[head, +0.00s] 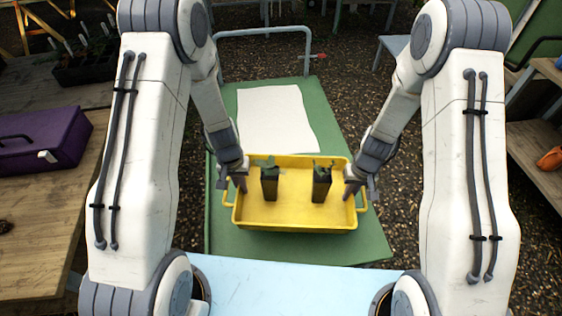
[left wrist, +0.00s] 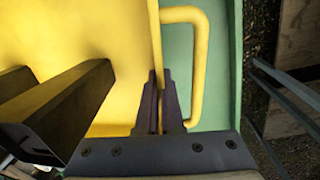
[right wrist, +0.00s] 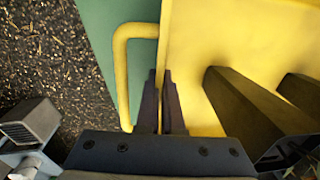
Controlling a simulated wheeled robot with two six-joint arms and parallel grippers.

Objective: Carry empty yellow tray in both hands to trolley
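The yellow tray (head: 287,214) is over the near part of a green top (head: 350,240) with a metal rail handle (head: 307,48), which looks like the trolley; I cannot tell whether the tray touches it. The tray is not empty: two dark, square tube pots with green seedlings, a left one (head: 269,184) and a right one (head: 321,184), stand inside. My left gripper (head: 232,182) is shut on the tray's left wall, beside its handle (left wrist: 198,70). My right gripper (head: 360,188) is shut on the right wall, beside its handle (right wrist: 123,75).
A white sheet (head: 275,118) lies on the green top behind the tray. A light blue surface (head: 290,285) is in front. A wooden table (head: 35,205) with a purple case (head: 45,145) stands at left. Wooden shelves (head: 540,150) stand at right. Dark, chip-like ground lies between.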

